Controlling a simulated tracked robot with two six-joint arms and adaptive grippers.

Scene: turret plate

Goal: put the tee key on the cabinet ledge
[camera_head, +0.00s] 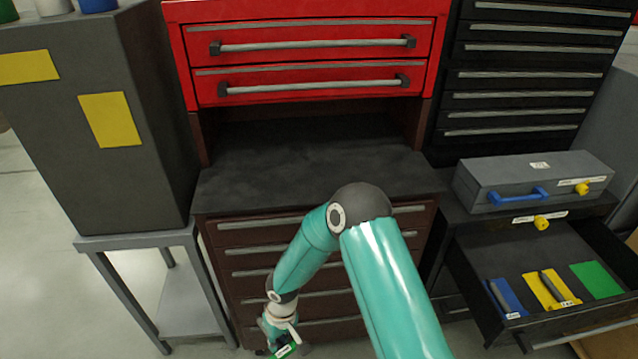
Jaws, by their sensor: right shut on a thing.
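My right arm reaches down past the front of the dark red drawers, and its gripper (276,336) is low at the bottom edge of the picture. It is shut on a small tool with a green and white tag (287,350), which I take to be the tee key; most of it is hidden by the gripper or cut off. The cabinet ledge (300,170) is the dark flat surface under the red drawers. It is bare, and the gripper is below and in front of it. My left gripper is not in view.
At the right, an open drawer (490,255) holds a tool on a blue pad (515,300), a tool on a yellow pad (535,284) and an empty green pad (597,280). A grey case (520,178) stands above it. A grey cabinet on a stand (150,242) is at the left.

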